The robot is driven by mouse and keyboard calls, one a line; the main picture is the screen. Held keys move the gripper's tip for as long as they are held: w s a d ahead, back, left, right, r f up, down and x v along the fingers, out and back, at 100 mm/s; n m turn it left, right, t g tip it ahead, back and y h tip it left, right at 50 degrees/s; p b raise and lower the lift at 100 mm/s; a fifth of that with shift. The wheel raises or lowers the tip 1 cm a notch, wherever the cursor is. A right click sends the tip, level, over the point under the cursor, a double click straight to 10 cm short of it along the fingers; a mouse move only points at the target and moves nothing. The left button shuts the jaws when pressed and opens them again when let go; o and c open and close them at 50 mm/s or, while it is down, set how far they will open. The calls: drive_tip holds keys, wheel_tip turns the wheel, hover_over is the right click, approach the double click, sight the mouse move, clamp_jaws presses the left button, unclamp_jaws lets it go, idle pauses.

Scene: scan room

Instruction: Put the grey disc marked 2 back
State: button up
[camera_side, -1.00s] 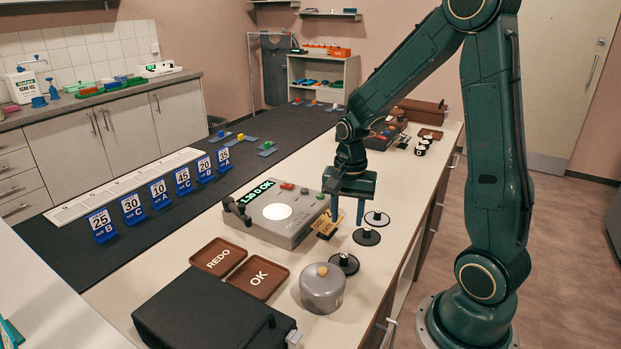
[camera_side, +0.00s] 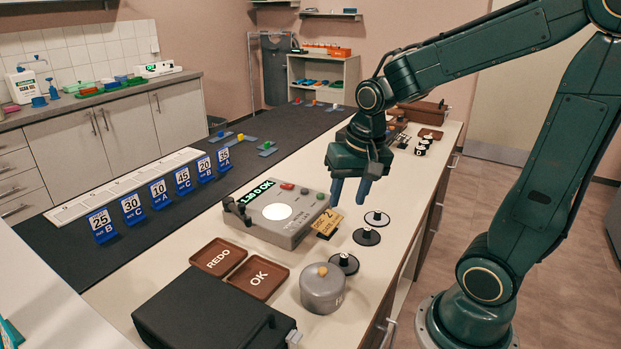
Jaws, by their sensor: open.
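Three knobbed discs lie on the pale bench: a pale-rimmed one (camera_side: 383,222) at the back, a dark one (camera_side: 359,238) in the middle and a dark one (camera_side: 352,268) nearer the front. I cannot read a 2 on any of them, so I cannot tell which is the grey disc. A yellow tag marked 2 (camera_side: 328,221) stands on a small dark base by the right corner of the grey scan device (camera_side: 262,233). My gripper (camera_side: 349,196) is open and empty, above the bench just behind the tag and left of the pale-rimmed disc.
The device has a lit round window (camera_side: 277,211) and a green display. Brown trays marked REDO (camera_side: 203,252) and OK (camera_side: 276,281), a grey pot (camera_side: 322,294) and a black case (camera_side: 200,312) stand in front. Blue number signs (camera_side: 133,208) line the dark mat.

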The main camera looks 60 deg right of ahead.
drive_tip(key=s+a+r+n+t, duration=0.3)
drive_tip(key=s+a+r+n, duration=0.3)
drive_tip(key=s+r+n, duration=0.1)
drive_tip(key=shift+s+a+n+y, duration=0.2)
drive_tip(key=shift+s+n+y, duration=0.1)
drive_tip(key=shift+s+n, duration=0.55)
idle(0.7)
